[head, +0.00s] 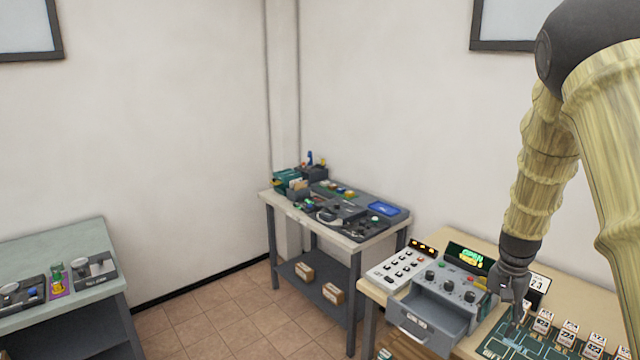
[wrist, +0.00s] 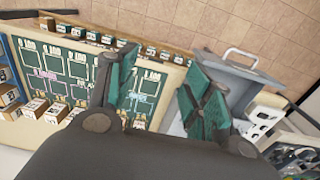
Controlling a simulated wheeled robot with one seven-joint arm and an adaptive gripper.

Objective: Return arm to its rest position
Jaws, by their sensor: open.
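My arm (head: 545,165) comes down from the upper right in the head view, bent, with a wood-like yellowish skin. My gripper (head: 517,308) hangs low over the right-hand table, between the grey machine with the drawer and the green sorting board. In the wrist view my gripper (wrist: 160,100) has its two green-faced fingers spread apart with nothing between them. The open grey drawer (head: 432,318) lies just left of the gripper in the head view. It also shows beyond the right finger in the wrist view (wrist: 240,88).
The machine (head: 450,280) shows a lit OPEN sign (head: 472,256). The green board (head: 500,345) carries several small numbered blocks. A grey worktable (head: 268,197) stands in the corner and another table (head: 60,250) at left. Tiled floor (head: 220,320) is free between them.

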